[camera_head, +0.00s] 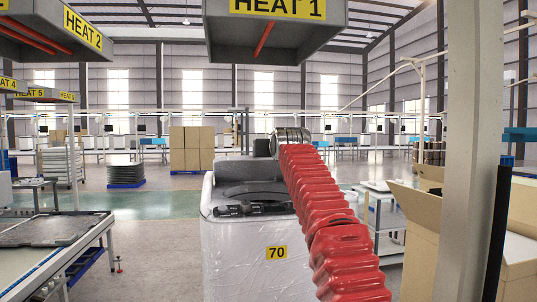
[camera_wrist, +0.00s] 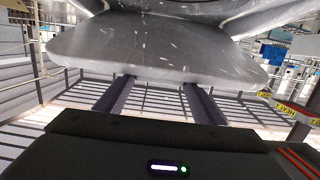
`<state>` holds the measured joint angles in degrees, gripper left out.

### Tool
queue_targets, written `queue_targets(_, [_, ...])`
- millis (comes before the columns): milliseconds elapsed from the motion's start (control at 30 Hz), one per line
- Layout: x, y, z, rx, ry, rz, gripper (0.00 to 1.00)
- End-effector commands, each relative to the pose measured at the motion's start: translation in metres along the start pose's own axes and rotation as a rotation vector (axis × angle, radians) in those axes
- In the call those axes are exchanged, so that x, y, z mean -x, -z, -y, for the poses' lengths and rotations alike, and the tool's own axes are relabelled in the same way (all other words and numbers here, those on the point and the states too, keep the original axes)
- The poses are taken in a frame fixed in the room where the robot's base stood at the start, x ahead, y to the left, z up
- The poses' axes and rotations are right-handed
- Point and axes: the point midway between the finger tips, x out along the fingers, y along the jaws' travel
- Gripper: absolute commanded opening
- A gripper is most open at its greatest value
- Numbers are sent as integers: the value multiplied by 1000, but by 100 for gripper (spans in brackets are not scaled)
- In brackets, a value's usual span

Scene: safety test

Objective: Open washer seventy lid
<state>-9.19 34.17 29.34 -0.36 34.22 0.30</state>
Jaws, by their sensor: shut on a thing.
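The washer (camera_head: 240,262) with the yellow 70 label stands ahead, its body wrapped in clear, creased plastic. Its grey lid (camera_head: 245,168) shows raised at the back of the top. In the wrist view the lid (camera_wrist: 155,50) is a broad, speckled grey panel across the upper half. My gripper (camera_wrist: 157,88) reaches the lid's edge with two dark fingers and is shut on it; the fingertips are partly hidden at that edge. In the head view my red-sleeved arm rises to the lid's right side, and the gripper is mostly hidden there.
A pale post (camera_head: 472,150) and open cardboard boxes (camera_head: 420,215) stand close on the right. A work table (camera_head: 45,240) is at left. The HEAT 1 hood (camera_head: 277,30) hangs above. Stacked cartons (camera_head: 192,150) stand farther back. Floor between the table and washer is clear.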

Motion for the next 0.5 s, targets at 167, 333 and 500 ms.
queue_targets(167, [2, 5, 3, -3, 5, -9, 72])
queue_targets(333, [1, 3, 0, -2, 1, -5, 81])
queue_targets(500, [1, 2, -1, -1, -1, -3, 81])
